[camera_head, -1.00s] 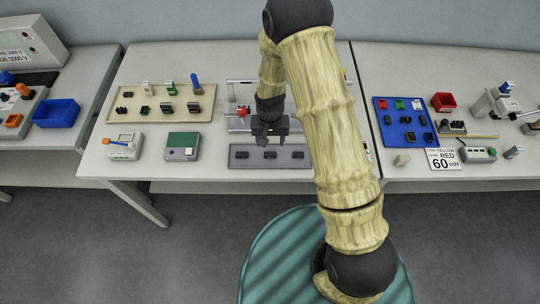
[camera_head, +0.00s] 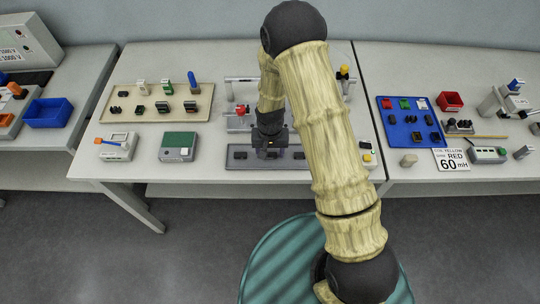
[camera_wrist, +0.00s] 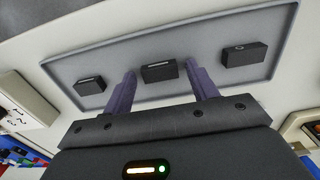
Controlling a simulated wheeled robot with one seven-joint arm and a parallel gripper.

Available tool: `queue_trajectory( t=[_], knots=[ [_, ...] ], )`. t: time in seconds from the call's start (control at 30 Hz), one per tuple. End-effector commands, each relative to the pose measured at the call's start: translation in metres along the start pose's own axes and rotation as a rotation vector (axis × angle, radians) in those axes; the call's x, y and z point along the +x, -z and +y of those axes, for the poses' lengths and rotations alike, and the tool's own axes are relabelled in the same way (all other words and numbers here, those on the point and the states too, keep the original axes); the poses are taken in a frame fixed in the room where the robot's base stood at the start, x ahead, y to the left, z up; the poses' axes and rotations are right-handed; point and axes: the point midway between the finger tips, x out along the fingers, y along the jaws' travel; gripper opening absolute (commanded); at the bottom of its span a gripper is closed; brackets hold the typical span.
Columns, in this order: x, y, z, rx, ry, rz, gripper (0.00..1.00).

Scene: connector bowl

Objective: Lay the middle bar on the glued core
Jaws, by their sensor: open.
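A grey tray (camera_head: 234,163) lies at the table's front edge, and it also shows in the wrist view (camera_wrist: 215,45). Three small black bars lie in a row in it: the left bar (camera_wrist: 90,86), the middle bar (camera_wrist: 159,72) and the right bar (camera_wrist: 245,54). My gripper (camera_wrist: 161,70) is open, its two purple fingers on either side of the middle bar, apart from it in the picture. In the head view my gripper (camera_head: 270,146) is low over the tray and hides the middle bar. I cannot tell which piece is the glued core.
A beige board (camera_head: 180,114) with black pieces and coloured bottles stands back left. A green-topped box (camera_head: 178,146) and a scale-like device (camera_head: 116,146) are left of the tray. A red-knobbed fixture (camera_head: 240,112) stands behind my gripper. A blue board (camera_head: 400,135) is at right.

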Motion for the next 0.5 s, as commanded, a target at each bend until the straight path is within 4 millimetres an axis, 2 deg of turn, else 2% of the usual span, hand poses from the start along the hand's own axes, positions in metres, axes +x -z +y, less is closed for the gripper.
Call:
queue_trajectory(
  t=[0.03,0.2,0.5],
  knots=[
    [-0.0001,0.0000,0.0000,0.000,0.000,0.000,0.52],
    [-0.0002,-0.0001,0.0001,0.000,0.000,0.000,0.19],
    [-0.0087,0.0001,0.0000,0.000,0.000,0.000,0.17]
  ],
)
